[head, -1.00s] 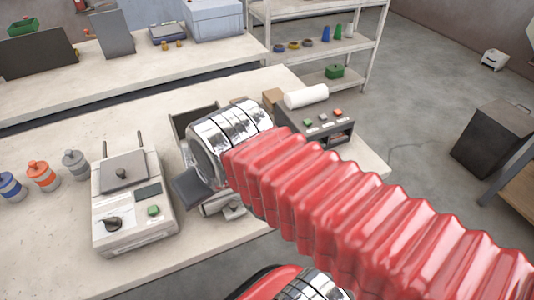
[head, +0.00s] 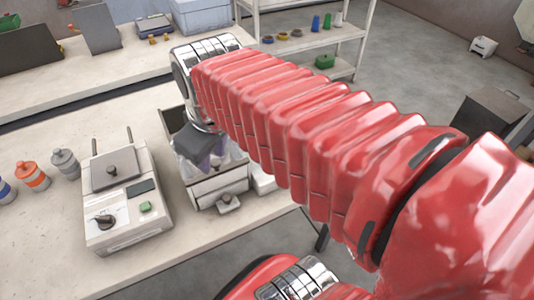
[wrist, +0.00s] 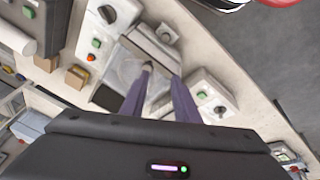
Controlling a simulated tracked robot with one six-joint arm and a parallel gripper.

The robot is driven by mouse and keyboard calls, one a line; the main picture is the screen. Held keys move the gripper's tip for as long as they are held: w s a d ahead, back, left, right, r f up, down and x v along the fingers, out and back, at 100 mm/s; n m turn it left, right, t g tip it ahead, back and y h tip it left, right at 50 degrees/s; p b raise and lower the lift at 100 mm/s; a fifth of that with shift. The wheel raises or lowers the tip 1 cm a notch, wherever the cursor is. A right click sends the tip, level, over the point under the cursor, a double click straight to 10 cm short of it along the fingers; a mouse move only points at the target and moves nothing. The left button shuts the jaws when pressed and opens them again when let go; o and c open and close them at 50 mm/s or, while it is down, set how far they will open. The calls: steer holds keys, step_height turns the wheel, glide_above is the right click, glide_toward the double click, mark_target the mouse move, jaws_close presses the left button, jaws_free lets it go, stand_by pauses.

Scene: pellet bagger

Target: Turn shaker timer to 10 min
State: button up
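A pale box machine, which I take for the shaker (head: 152,222), stands left of my gripper in the head view. It has a top plate with a small knob, two rear rods, a dark display and a green button (head: 146,207). Its dark timer dial (head: 105,220) sits on a white panel at the front left; its setting is too small to read. In the wrist view, a dial (wrist: 220,110) and green button show right of my fingers. My gripper (wrist: 162,73) is open and empty, above the neighbouring pale machine, apart from the dial. It also shows in the head view (head: 214,152).
The neighbouring open-topped pale machine (head: 221,186) is below my gripper. Grey and orange bottles (head: 33,177) stand left of the shaker. Another machine with buttons (wrist: 96,42) is at the wrist view's upper left. Bare tabletop lies in front of the shaker (head: 60,262).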

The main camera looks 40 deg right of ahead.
steer(key=w+d+n+g, duration=0.1)
steer(key=d+n+g, duration=0.2)
steer(key=d, duration=1.4)
steer(key=n, duration=0.3)
steer(key=shift+w+f+g+y, duration=0.2)
steer(key=shift+f+g+y, duration=0.05)
steer(key=shift+g+y, duration=0.15)
steer(key=shift+a+f, duration=0.1)
steer(key=shift+f, duration=0.05)
step_height(320, 180, down, 14)
steer(key=shift+r, duration=0.2)
jaws_close()
